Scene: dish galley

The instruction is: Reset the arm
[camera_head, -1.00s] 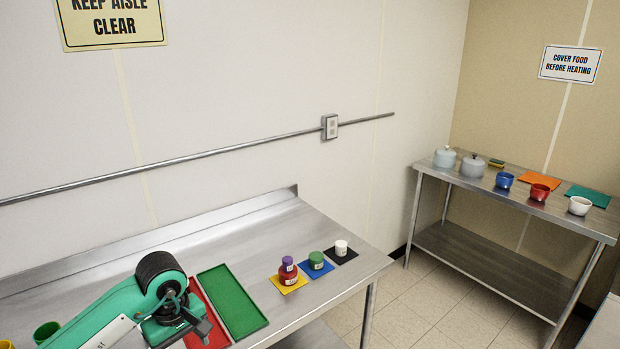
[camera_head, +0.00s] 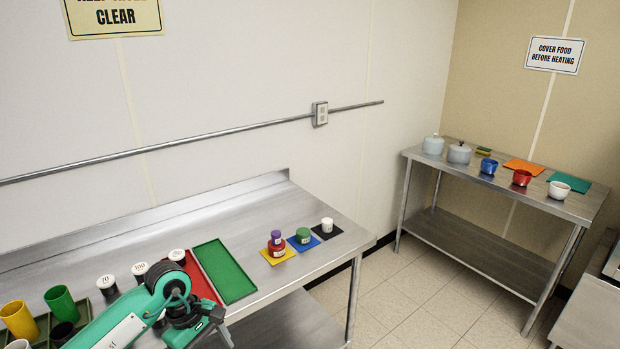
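My green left arm comes in from the lower left, over the front of the near steel table (camera_head: 60,243). Its dark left gripper (camera_head: 222,326) is at the table's front edge, below the red tray (camera_head: 200,282) and green tray (camera_head: 223,271). Nothing clearly shows between its fingers, and their gap is too unclear to judge. My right gripper is not in view.
Black jars with white lids (camera_head: 107,285), a green cup (camera_head: 61,303) and a yellow cup (camera_head: 19,320) stand at left. Small jars sit on yellow, blue and black mats (camera_head: 327,232) at right. A second table (camera_head: 480,183) holds pots and bowls.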

